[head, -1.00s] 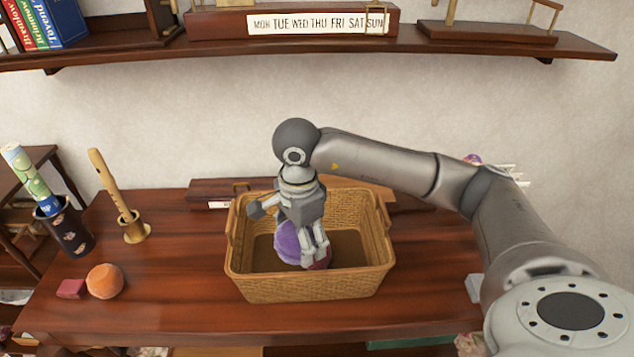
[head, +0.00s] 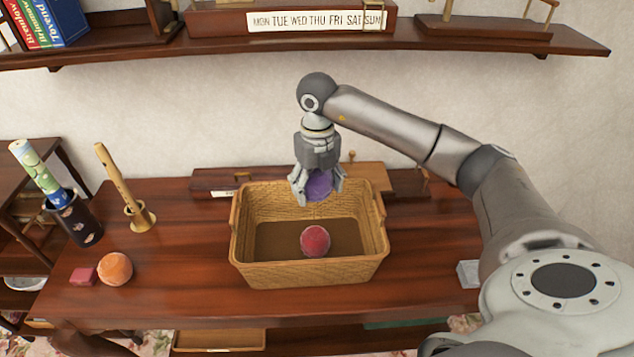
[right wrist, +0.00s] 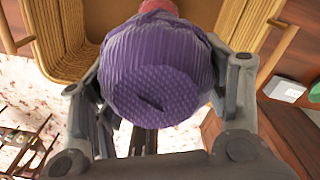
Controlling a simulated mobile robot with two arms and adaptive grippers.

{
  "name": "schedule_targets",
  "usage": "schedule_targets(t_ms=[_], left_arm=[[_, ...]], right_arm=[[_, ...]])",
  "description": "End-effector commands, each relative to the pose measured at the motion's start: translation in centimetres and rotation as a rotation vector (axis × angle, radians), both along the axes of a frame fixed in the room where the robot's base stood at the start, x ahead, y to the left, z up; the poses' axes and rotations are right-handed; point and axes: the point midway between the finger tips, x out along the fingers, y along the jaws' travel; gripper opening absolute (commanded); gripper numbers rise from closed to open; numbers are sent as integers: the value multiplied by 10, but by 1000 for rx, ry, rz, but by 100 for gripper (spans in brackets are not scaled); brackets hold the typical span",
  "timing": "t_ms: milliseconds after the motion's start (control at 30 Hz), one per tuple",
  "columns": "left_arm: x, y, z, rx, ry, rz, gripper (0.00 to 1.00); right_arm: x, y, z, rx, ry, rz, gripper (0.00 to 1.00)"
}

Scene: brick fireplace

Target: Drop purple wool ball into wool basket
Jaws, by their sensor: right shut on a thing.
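The purple wool ball (head: 319,186) is held between the fingers of my right gripper (head: 317,190), which is shut on it. In the head view the gripper points down over the back part of the wicker wool basket (head: 305,280), with the ball around rim height or above. A red ball (head: 315,241) lies on the basket floor. In the right wrist view the purple ball (right wrist: 155,75) fills the middle between the fingers, and the basket wall (right wrist: 50,40) shows behind it. My left gripper is not in view.
An orange ball (head: 115,269) and a small red block (head: 83,276) lie on the table left of the basket. A flute (head: 120,182) in a brass holder and a dark cup (head: 75,222) stand at back left. A shelf (head: 420,42) runs above.

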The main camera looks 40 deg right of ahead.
Motion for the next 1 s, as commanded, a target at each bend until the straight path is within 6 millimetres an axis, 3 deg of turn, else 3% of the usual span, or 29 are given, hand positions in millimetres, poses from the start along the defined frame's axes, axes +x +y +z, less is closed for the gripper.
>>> schedule_targets(t_ms=[500, 833, 867, 1000], left_arm=[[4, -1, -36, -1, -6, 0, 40], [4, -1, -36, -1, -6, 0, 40], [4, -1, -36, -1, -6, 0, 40], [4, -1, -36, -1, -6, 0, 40]], right_arm=[[0, 0, -55, 0, 0, 3, 45], [0, 0, -57, 0, 0, 4, 45], [0, 0, -57, 0, 0, 4, 72], [0, 0, -57, 0, 0, 4, 90]])
